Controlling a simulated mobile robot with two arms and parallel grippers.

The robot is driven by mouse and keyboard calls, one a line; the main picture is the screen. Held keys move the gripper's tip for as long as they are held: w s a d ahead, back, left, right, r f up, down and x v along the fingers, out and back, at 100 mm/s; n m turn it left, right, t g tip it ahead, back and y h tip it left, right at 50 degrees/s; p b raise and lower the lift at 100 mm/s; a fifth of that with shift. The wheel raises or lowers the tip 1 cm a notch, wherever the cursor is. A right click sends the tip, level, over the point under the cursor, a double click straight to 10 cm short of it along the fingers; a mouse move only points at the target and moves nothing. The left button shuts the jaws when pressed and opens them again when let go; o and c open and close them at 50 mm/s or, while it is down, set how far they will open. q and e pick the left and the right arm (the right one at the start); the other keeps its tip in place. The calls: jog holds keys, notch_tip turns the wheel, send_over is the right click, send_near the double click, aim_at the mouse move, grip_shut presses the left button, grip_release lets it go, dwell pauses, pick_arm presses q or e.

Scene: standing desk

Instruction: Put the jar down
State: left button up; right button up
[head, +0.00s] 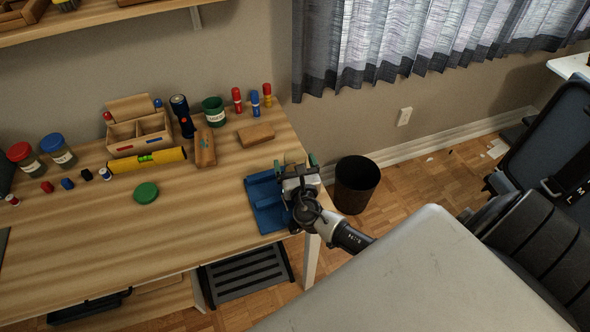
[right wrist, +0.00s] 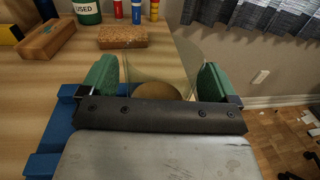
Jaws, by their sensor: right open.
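My right gripper (head: 296,164) is at the right end of the desk, over the right side of a blue tray (head: 262,206). In the right wrist view its green finger pads (right wrist: 159,82) stand wide apart. A clear, see-through jar (right wrist: 150,66) shows between them, with a brown round patch at its near part. I see no clear contact between pads and jar. The gripper body hides the jar's lower part, so I cannot tell what it rests on. In the head view the jar is mostly hidden. My left gripper is not in view.
A green lid (head: 146,192) lies on the desk. Jars with red (head: 19,151) and blue (head: 52,142) lids are far left. A black bin (head: 356,184) stands beyond the desk edge.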

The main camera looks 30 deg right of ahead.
jog(key=shift+w, duration=0.1)
jog(key=c, duration=1.2)
jog(key=shift+r, duration=0.1)
